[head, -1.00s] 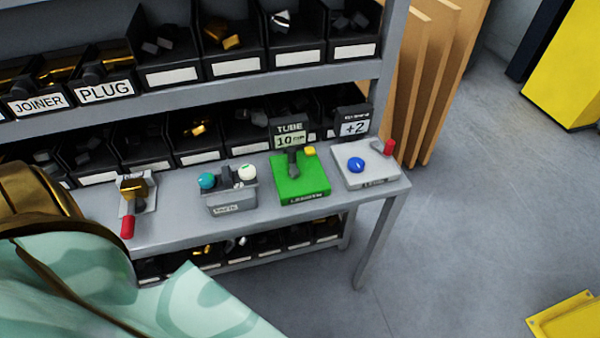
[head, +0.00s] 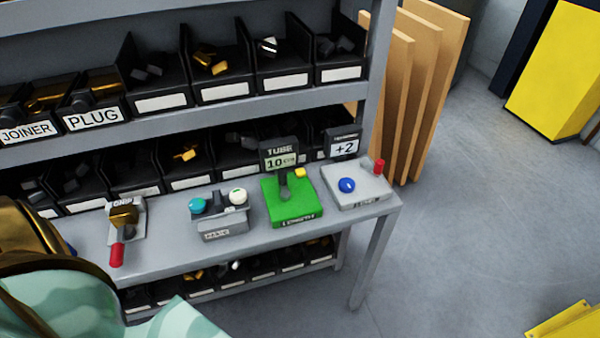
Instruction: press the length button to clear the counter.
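A green box (head: 291,205) labelled LENGTH stands on the grey bench. It carries a dark lever (head: 284,185), a small yellow button (head: 300,173) on its back right, and a counter display (head: 279,158) reading TUBE 10 with a small unit. Large gold and mint-green curved shapes fill the lower left corner; I cannot tell whether they are parts of me. Neither gripper is in view, and nothing touches the green box.
A light grey box (head: 358,188) with a blue button, red lever and +2 display stands right of it. A grey box (head: 222,217) with teal and white knobs and a red-handled lever (head: 117,254) stand left. Black bins (head: 160,103) line the shelves behind. Open floor lies right.

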